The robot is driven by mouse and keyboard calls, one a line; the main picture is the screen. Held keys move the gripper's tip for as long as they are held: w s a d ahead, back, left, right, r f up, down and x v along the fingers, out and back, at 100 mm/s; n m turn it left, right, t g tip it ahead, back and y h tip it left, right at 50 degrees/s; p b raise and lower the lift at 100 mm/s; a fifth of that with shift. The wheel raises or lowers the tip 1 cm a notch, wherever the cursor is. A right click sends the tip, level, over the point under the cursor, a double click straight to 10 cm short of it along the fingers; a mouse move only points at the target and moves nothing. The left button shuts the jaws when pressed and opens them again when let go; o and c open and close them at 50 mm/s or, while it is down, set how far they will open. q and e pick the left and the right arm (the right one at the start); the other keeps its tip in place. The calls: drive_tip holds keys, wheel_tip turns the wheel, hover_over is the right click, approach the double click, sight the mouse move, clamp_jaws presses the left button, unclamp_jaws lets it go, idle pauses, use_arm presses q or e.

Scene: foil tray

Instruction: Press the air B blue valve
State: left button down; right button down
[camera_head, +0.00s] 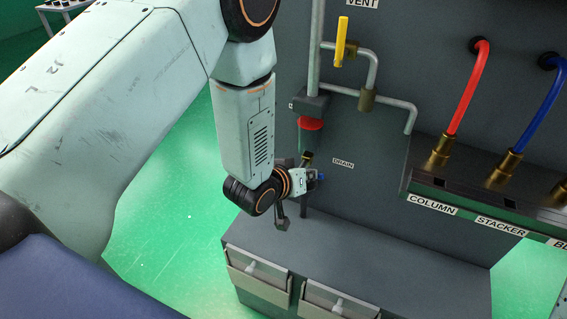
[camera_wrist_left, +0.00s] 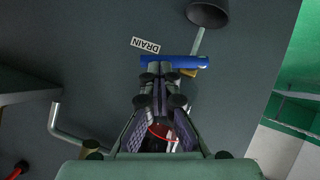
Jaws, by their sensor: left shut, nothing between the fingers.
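A blue valve handle (camera_wrist_left: 185,62) shows in the left wrist view as a bar just beyond the fingertips, beside a label reading DRAIN. A small blue part of it (camera_head: 321,177) shows in the head view, mostly hidden by my left gripper. No label reading air B is legible. My left gripper (camera_head: 307,178) is at the dark panel, below the red valve handle. In the wrist view its fingers (camera_wrist_left: 160,72) are shut with nothing between them, and their tips overlap the blue bar's lower edge; I cannot tell whether they touch it. My right gripper is not in view.
A yellow valve handle (camera_head: 341,42) and a red one (camera_head: 310,123) sit on grey pipes. A red hose (camera_head: 468,90) and a blue hose (camera_head: 546,100) enter brass fittings above COLUMN and STACKER labels. A grey ledge (camera_head: 380,255) with clear-fronted bins lies below.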

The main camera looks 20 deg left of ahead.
use_arm(q)
drive_tip(key=shift+d+f, duration=0.15)
drive_tip(key=shift+d, duration=0.15)
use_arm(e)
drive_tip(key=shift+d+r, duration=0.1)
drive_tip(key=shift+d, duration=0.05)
use_arm(q)
drive_tip(key=shift+f, duration=0.2)
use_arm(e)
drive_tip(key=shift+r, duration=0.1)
use_arm(q)
drive_tip(key=shift+d, duration=0.15)
drive_tip(key=shift+p, duration=0.3)
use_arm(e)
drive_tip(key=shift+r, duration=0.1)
